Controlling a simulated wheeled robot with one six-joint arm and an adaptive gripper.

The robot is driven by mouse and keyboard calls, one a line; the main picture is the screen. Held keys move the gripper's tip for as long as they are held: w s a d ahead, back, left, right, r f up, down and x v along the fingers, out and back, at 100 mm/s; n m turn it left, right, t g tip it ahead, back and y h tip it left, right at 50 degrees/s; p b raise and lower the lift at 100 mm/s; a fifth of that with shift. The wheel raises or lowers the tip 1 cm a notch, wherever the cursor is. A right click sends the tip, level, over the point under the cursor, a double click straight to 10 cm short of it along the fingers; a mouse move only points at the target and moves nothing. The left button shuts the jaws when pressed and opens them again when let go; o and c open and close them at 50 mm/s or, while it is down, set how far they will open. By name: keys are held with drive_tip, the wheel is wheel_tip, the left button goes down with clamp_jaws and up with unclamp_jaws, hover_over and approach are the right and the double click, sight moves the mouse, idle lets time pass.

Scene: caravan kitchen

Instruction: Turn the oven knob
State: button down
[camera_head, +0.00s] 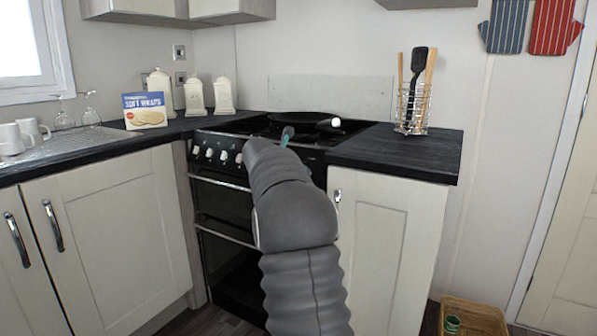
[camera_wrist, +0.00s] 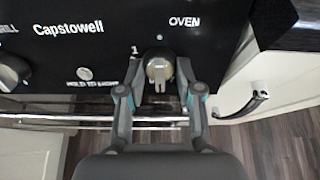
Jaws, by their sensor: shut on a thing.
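The oven knob (camera_wrist: 158,72) is a round metallic knob with a raised grip bar, under the printed word OVEN on the black control panel (camera_wrist: 100,50). My gripper (camera_wrist: 159,66) is shut on this knob, with one finger on its left side and one on its right. The knob's bar looks about upright in the wrist view. In the head view the black oven (camera_head: 222,205) stands under the hob, with several knobs along its front. My arm hides the oven knob and most of my gripper there.
Another knob (camera_wrist: 12,72) is at the left of the wrist view. The oven door's handle bar (camera_head: 226,238) runs below the panel. A dark pan (camera_head: 303,119) rests on the hob. A utensil rack (camera_head: 412,108) stands on the right worktop (camera_head: 400,150).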

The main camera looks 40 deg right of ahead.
drive_tip(key=shift+n, duration=0.3)
drive_tip(key=c, duration=0.8)
unclamp_jaws()
drive_tip(key=v, duration=1.2)
